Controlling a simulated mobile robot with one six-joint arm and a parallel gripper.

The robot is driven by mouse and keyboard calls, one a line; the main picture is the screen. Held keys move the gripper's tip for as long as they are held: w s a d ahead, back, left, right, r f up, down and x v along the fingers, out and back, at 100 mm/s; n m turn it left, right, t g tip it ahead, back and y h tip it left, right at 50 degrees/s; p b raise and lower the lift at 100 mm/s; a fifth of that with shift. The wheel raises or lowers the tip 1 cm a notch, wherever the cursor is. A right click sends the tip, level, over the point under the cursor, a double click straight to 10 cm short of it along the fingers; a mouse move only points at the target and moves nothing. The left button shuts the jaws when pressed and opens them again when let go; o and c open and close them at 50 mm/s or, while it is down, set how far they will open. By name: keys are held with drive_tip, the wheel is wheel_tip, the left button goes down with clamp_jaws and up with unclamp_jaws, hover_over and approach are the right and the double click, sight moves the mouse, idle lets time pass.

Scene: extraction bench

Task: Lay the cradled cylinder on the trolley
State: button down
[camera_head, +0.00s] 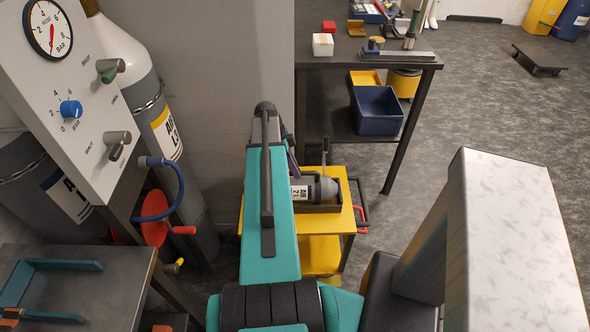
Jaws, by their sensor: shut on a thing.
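The grey cylinder (325,189) with a white label lies on its side over the yellow trolley (347,222), within the outline of a dark tray-like cradle (318,208). Its left end is hidden behind my teal arm. I cannot tell whether it rests there or is held just above. My gripper (291,158) shows only as a dark sliver past the arm, at the cylinder's left end. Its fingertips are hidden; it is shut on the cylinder.
A dark bench (360,48) with a blue bin (377,110) on its lower shelf stands beyond the trolley. A gauge panel (75,85) and upright gas cylinders (165,120) stand at left. A pale marbled block (515,230) fills the right foreground. Grey floor is open at right.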

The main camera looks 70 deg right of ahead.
drive_tip(key=shift+f, duration=0.2)
idle(0.7)
drive_tip(key=c, duration=1.6)
unclamp_jaws()
drive_tip(key=shift+f+b, duration=0.2)
drive_tip(key=shift+b, duration=0.1)
drive_tip(key=shift+b+v, duration=1.2)
drive_tip(key=shift+v, duration=5.85)
drive_tip(key=shift+s, duration=0.25)
